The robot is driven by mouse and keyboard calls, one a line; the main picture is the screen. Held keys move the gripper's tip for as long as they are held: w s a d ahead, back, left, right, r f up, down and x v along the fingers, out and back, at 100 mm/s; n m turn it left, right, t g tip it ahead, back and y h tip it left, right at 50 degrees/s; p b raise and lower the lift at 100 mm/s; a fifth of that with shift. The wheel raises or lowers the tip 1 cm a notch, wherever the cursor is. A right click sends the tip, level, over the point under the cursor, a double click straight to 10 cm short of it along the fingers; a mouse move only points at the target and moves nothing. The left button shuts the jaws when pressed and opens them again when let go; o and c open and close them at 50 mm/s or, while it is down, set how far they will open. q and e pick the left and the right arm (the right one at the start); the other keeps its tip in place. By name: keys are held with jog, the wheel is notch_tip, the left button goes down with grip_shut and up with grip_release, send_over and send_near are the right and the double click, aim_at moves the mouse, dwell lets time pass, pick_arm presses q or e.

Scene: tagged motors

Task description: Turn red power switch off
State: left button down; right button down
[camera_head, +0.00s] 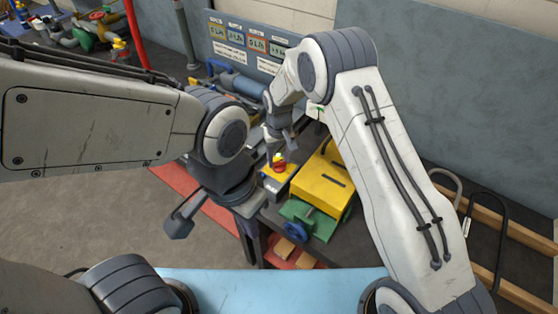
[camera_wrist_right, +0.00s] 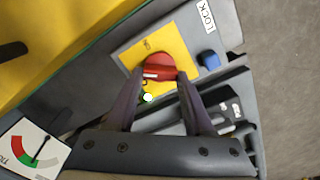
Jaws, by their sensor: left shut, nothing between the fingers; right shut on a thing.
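The red power switch (camera_wrist_right: 158,66) is a round red knob with a white mark, mounted on a yellow plate (camera_wrist_right: 150,42). In the head view the switch (camera_head: 279,161) sits on the small yellow plate beside a larger yellow housing. My right gripper (camera_wrist_right: 161,76) has its two fingers on either side of the knob, shut on it; in the head view the right gripper (camera_head: 279,152) reaches down from above to the switch. My left gripper (camera_head: 180,227) is shut and empty, low on the left, well away from the switch.
A blue button (camera_wrist_right: 208,60) and a LOCK label (camera_wrist_right: 206,16) lie close to the switch. A dial gauge (camera_wrist_right: 35,149) shows at the lower left of the wrist view.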

jog(key=n+b, duration=0.1)
jog(key=n, duration=0.2)
jog(key=shift+n, duration=0.4)
jog(key=shift+a+n, duration=0.1)
jog(key=shift+n, duration=1.6)
jog(key=shift+c, duration=1.4)
grip_release()
jog(key=shift+s+b, duration=0.1)
jog(key=shift+b, duration=0.2)
notch_tip(320, 180, up, 11)
jog(key=b, duration=0.2)
jog(key=shift+f, duration=0.2)
